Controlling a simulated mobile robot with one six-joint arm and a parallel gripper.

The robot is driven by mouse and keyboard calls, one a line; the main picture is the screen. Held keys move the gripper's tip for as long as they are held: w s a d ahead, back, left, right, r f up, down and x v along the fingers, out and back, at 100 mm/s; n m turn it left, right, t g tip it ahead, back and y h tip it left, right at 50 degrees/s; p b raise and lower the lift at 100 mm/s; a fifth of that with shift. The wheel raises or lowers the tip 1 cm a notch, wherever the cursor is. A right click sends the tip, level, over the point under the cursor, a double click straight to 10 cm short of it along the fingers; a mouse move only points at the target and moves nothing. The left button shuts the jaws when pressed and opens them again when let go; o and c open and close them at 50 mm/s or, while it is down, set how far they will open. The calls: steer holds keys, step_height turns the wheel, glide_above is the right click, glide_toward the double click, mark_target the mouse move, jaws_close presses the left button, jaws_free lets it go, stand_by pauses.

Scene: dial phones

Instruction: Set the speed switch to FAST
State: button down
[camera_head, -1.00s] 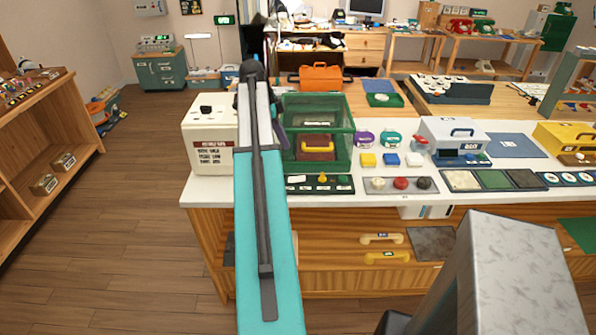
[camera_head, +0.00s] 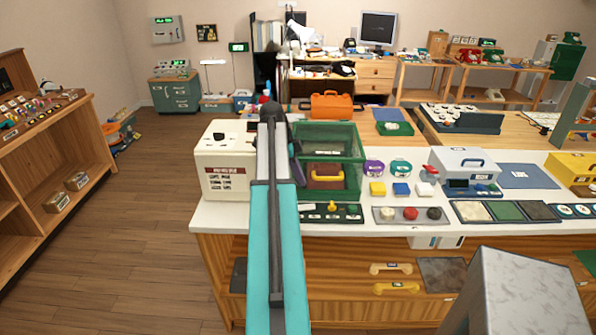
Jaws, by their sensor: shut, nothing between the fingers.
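A cream box (camera_head: 226,165) stands at the left end of the white counter. It has a black knob or switch (camera_head: 219,137) on top and a dark red label with text on its front. The text is too small to read, and I cannot tell whether this is the speed switch or how it is set. No FAST marking is legible. My teal arm reaches forward, its dark end joint just right of the box and overlapping the green glass case (camera_head: 335,140). My gripper's fingers are hidden beyond the arm.
The counter (camera_head: 216,216) also holds a dark strip of small controls (camera_head: 331,213), a tray with round buttons (camera_head: 411,215) and a grey-blue case (camera_head: 464,166). A wooden shelf (camera_head: 52,135) stands at the left. The floor between (camera_head: 150,240) is clear.

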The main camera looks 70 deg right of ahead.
steer(key=p, duration=0.2)
glide_above(311, 206)
steer(key=w, duration=0.2)
steer(key=f, duration=0.6)
steer(key=shift+s+a, duration=0.2)
steer(key=shift+a, duration=0.2)
steer(key=shift+w+p+x, duration=0.15)
steer(key=shift+p+x, duration=0.15)
steer(key=shift+x, duration=0.6)
steer(key=shift+w+p+x, duration=0.2)
steer(key=shift+p+x, duration=0.05)
steer(key=shift+x, duration=0.7)
steer(key=shift+s+f, duration=0.1)
steer(key=shift+f, duration=0.1)
